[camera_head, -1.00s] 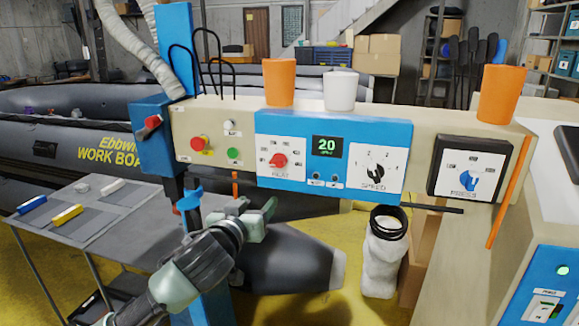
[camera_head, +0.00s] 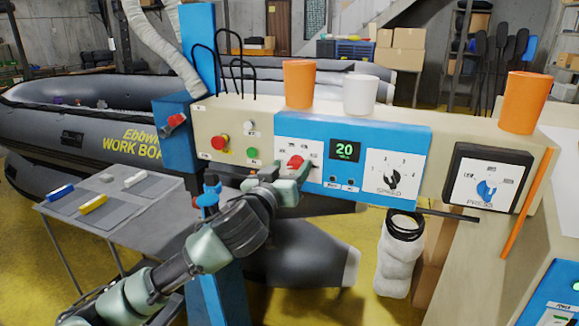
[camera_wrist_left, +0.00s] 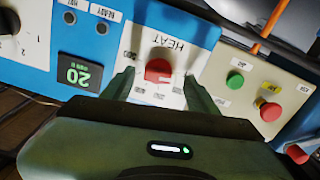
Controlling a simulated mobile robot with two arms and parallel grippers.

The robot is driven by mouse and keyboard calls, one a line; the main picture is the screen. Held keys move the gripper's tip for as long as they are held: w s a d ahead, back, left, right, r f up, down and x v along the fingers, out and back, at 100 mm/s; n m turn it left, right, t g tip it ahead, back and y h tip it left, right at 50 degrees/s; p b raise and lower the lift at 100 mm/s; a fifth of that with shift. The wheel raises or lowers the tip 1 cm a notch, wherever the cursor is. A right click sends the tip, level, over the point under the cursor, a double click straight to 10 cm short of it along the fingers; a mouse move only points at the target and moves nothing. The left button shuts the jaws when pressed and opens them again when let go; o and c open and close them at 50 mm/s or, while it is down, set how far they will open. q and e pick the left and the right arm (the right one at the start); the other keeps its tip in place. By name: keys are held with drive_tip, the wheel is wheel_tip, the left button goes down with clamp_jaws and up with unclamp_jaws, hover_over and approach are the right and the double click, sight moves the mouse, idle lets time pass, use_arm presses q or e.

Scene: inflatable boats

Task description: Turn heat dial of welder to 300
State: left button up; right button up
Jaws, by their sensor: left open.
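The welder's control panel (camera_head: 360,127) is blue with white dial plates. Its red heat dial (camera_head: 296,162) sits on the left plate; in the left wrist view the dial (camera_wrist_left: 158,70) shows upside down under the word HEAT. My left gripper (camera_head: 287,172) is in front of the heat plate. In the left wrist view its open fingers stand on either side of the dial, with gaps visible; I cannot tell whether they touch it. The plate's lower part is hidden by the gripper in the head view. My right gripper is not in view.
The display (camera_head: 345,150) reads 20. Right of it are the black speed dial (camera_head: 391,180) and the blue press dial (camera_head: 487,190). Left are a red button (camera_head: 220,142) and a green button (camera_head: 252,153). Orange and white cups stand on top.

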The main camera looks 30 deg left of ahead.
use_arm(q)
clamp_jaws()
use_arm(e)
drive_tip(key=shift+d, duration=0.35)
use_arm(q)
drive_tip(key=shift+m, duration=0.3)
drive_tip(key=m+p, duration=0.2)
drive_tip(key=m, duration=0.2)
drive_tip(key=shift+d+r+m, duration=0.1)
drive_tip(key=shift+d+m, duration=0.05)
drive_tip(key=shift+m, duration=0.15)
drive_tip(key=shift+m+p, duration=0.35)
drive_tip(key=shift+m, duration=0.85)
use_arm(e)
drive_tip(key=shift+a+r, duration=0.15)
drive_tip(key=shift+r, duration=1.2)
use_arm(q)
drive_tip(key=shift+m, duration=0.3)
unclamp_jaws()
